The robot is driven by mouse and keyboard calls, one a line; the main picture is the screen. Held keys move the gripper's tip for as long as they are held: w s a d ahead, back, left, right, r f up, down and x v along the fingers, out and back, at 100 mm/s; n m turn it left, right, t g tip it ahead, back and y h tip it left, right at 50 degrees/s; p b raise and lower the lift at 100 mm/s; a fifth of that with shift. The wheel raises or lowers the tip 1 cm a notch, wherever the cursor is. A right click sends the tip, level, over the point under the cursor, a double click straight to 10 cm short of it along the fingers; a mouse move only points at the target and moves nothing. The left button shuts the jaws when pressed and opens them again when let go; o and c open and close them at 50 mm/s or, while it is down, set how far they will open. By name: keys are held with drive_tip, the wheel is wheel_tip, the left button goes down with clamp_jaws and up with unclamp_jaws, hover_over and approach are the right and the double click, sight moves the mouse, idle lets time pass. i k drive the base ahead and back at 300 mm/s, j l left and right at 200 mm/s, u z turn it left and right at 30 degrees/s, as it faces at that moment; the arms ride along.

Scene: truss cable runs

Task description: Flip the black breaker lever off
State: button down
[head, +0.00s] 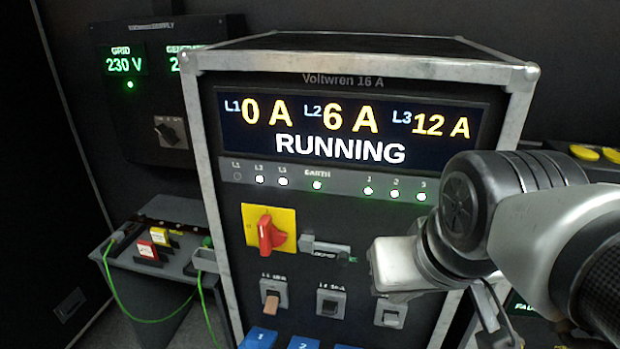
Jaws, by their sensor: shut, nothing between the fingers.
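The black breaker lever (330,307) sits in the middle of three grey-framed breakers low on the cabinet front. A tan lever (271,304) points down in the breaker to its left, and a pale lever (390,318) is in the one to its right. My gripper (396,266) is shut and empty, in front of the panel, above the right breaker and up and right of the black lever. Its fingertips are hidden or hard to make out. The display (340,130) reads L1 0 A, L2 6 A, L3 12 A, RUNNING.
A red rotary switch on a yellow plate (285,219) and a small grey fitting (324,247) are above the breakers. Blue sockets (258,338) are below. A side shelf (190,262) with a green cable stands left. My arm covers the cabinet's right side.

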sight(328, 309)
drive_tip(key=u, duration=0.3)
drive_tip(key=k+j+z, duration=0.1)
drive_tip(key=j+z, duration=0.2)
drive_tip(key=k+u, duration=0.1)
drive_tip(key=u, duration=1.55)
drive_tip(key=k+u, duration=0.1)
drive_tip(key=k, duration=0.35)
